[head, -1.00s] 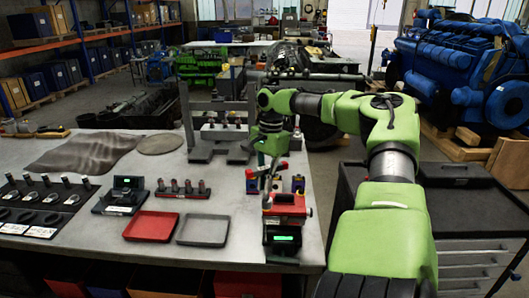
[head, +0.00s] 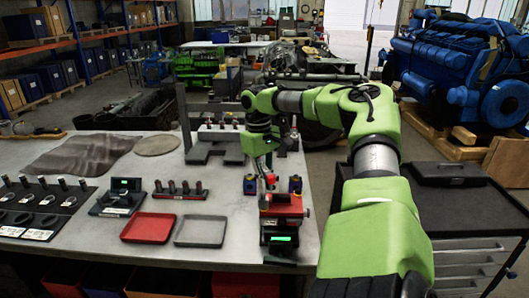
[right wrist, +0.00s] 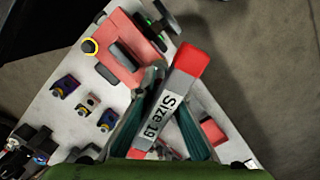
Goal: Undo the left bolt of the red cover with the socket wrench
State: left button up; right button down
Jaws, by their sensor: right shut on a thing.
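My right gripper (head: 264,163) is above the right end of the workbench. It is shut on a socket wrench (right wrist: 178,92), a grey tool marked "Size 19" with a red end, slanting between the two teal fingers in the right wrist view. In the head view a red-topped unit (head: 284,203) with a green display stands just below the gripper. I cannot tell the left bolt clearly. My left gripper is not in view.
Small blue and red blocks (head: 295,184) stand by the red unit. A red tray (head: 147,228) and a grey tray (head: 200,231) lie to the left. A grey stand (head: 195,155) is behind. A black cart (head: 465,205) is at the right.

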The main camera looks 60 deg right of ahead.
jog(key=n, duration=0.4)
jog(key=shift+d+r+n+h+p, duration=0.2)
jog(key=shift+n+h+p, duration=0.2)
jog(key=shift+f+n, duration=0.2)
jog(key=shift+n, duration=0.4)
